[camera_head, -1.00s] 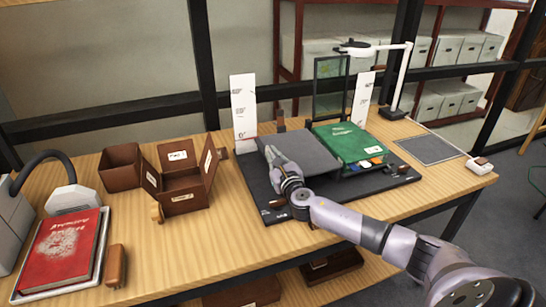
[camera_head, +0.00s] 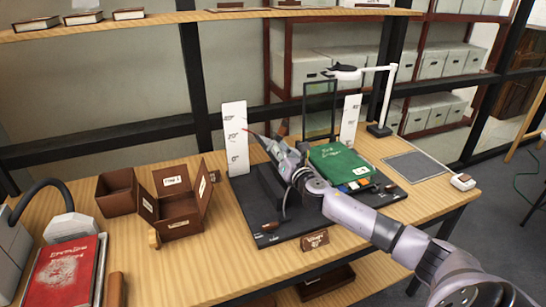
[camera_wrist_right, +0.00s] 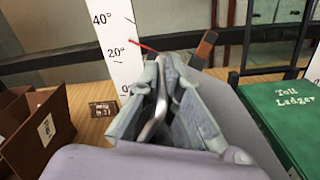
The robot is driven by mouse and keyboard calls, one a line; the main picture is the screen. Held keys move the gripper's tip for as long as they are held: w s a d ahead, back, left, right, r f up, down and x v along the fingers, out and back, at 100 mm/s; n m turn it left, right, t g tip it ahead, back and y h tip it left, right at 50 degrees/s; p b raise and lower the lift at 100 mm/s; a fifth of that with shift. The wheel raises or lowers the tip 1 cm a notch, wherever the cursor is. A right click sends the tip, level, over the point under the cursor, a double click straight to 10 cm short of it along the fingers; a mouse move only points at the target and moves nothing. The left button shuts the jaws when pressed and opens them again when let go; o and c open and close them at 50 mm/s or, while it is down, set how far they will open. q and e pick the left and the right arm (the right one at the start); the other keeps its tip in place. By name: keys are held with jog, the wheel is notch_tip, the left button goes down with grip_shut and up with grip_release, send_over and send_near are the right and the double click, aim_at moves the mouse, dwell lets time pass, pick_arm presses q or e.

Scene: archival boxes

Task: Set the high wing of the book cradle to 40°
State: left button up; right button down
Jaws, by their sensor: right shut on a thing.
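The book cradle has a black base (camera_head: 262,226) on the table. Its left wing, a grey board (camera_wrist_right: 240,112), is tilted up and mostly hidden behind my right gripper (camera_head: 276,150) in the head view. The right gripper is shut on this wing's edge; its fingers also show in the wrist view (camera_wrist_right: 164,80). A white angle scale (camera_head: 234,150) stands upright behind the wing, marked 0°, 20° and 40°. A red pointer (camera_wrist_right: 148,46) lies a little above the 20° mark. A green ledger (camera_head: 338,163) rests on the cradle's right side. My left gripper is out of view.
Brown open boxes (camera_head: 176,208) and a red book (camera_head: 66,272) on a tray are at the left. A second white scale (camera_head: 350,118), a glass pane (camera_head: 319,112) and a white lamp (camera_head: 388,95) stand behind the cradle. A dark mat (camera_head: 415,165) lies at the right.

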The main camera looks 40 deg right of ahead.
jog(key=shift+s+d+r+m+p, duration=0.25)
jog(key=shift+d+r+m+p, duration=0.1)
jog(key=shift+d+r+m, duration=0.6)
jog(key=shift+d, duration=0.2)
jog(key=c, duration=1.7)
grip_release()
jog(key=shift+a, duration=0.2)
jog(key=shift+s+d+f, duration=0.1)
jog(key=shift+d, duration=0.3)
jog(key=shift+s+a, duration=0.1)
jog(key=shift+a, duration=0.1)
jog(key=shift+s+a, duration=0.1)
jog(key=shift+s, duration=0.2)
jog(key=v, duration=1.1)
